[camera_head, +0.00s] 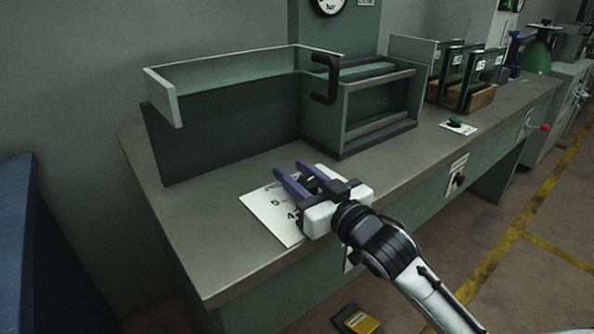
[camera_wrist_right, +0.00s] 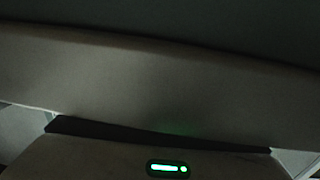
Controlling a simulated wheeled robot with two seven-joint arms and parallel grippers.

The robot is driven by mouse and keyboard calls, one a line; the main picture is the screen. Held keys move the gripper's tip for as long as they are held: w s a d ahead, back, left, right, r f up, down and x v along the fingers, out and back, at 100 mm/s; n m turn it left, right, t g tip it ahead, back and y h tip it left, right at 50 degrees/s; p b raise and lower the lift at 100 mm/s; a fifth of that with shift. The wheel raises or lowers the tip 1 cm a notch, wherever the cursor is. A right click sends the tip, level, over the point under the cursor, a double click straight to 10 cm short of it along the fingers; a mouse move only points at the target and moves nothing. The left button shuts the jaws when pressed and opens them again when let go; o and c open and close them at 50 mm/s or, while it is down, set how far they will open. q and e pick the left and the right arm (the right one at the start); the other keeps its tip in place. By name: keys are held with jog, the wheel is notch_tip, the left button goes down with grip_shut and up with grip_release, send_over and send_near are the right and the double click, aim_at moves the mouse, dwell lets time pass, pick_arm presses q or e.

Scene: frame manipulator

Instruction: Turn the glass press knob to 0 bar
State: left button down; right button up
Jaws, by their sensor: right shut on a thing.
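The knob's white dial plate (camera_head: 270,214) lies on the bench top near the front edge, with printed numbers, a 5 and a 4 among them. My right gripper (camera_head: 290,170) reaches over this plate with its two purple fingers a little apart. It is shut on the knob, which is mostly hidden by the fingers and gripper body, so its pointer cannot be read. The green glass press (camera_head: 325,128) with a black handle (camera_head: 325,78) stands behind. A round pressure gauge (camera_head: 327,4) is cut off at the top. My left gripper is not in view.
Another white plate with a dark green knob (camera_head: 456,122) lies farther right on the bench (camera_head: 222,262). Glass panes in wooden holders (camera_head: 470,98) stand beyond it. A yellow and black object (camera_head: 357,320) is on the floor. The wrist view shows mostly dark, blank surfaces.

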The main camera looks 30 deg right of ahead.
jog(key=shift+a+r+n+y+p, duration=0.15)
jog(key=shift+n+y+p, duration=0.25)
jog(key=shift+y, duration=0.2)
jog(key=shift+a+n+y+p, duration=0.2)
jog(key=shift+n+y+p, duration=0.15)
jog(key=shift+n+y, duration=0.45)
jog(key=shift+a+y, duration=0.1)
jog(key=shift+y, duration=0.5)
jog(key=o, duration=1)
jog(key=shift+o, duration=0.2)
jog(key=shift+s, duration=0.1)
